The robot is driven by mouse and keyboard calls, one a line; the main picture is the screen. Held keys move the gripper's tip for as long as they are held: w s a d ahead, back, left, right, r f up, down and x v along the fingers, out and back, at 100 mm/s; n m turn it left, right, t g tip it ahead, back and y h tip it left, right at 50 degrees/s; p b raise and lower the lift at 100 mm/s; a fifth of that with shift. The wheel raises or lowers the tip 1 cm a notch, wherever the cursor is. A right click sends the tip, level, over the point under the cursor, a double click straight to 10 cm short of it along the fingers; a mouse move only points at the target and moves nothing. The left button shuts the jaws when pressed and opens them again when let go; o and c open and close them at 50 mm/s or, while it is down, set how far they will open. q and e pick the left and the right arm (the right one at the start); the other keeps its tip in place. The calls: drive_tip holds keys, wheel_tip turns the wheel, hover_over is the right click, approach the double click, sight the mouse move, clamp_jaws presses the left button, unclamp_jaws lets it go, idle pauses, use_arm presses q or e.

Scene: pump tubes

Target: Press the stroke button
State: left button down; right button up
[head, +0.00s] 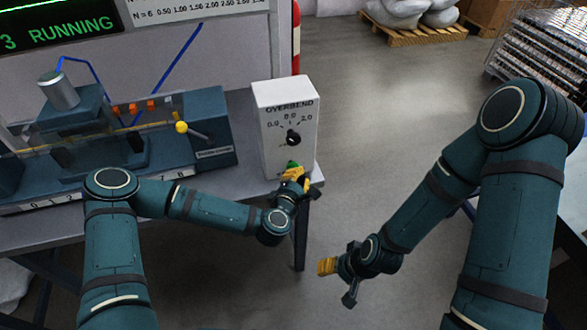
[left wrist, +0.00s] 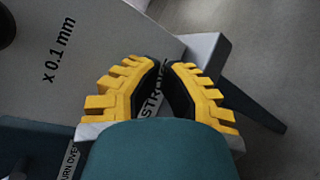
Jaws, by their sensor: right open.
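The green button (head: 293,163) shows as a small dome at the foot of the white OVERBEND box (head: 272,115), near the table's right corner. My left gripper (head: 296,174) is right at the button, its yellow fingers partly covering it. I cannot tell whether they touch it. In the left wrist view, the two yellow fingers (left wrist: 160,88) have a narrow gap between them, with part of a STROKE label (left wrist: 153,98) visible there. The button cannot be made out in that view. My right gripper (head: 328,266) is open and empty over the floor, right of the table.
A dark blue machine (head: 208,120) with a yellow-knobbed lever (head: 182,127) stands on the table (head: 245,178) left of the box. A screen (head: 60,28) reads RUNNING. The box carries a black dial (head: 293,138). The floor (head: 400,130) on the right is open.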

use_arm(q)
drive_tip(key=shift+s+d, duration=0.25)
drive_tip(key=shift+s, duration=0.55)
drive_tip(key=shift+s+d, duration=0.25)
drive_tip(key=shift+s, duration=0.55)
drive_tip(key=shift+s+d, duration=0.3)
drive_tip(key=shift+s, duration=0.5)
drive_tip(key=shift+s+d, duration=0.25)
drive_tip(key=shift+s, duration=0.55)
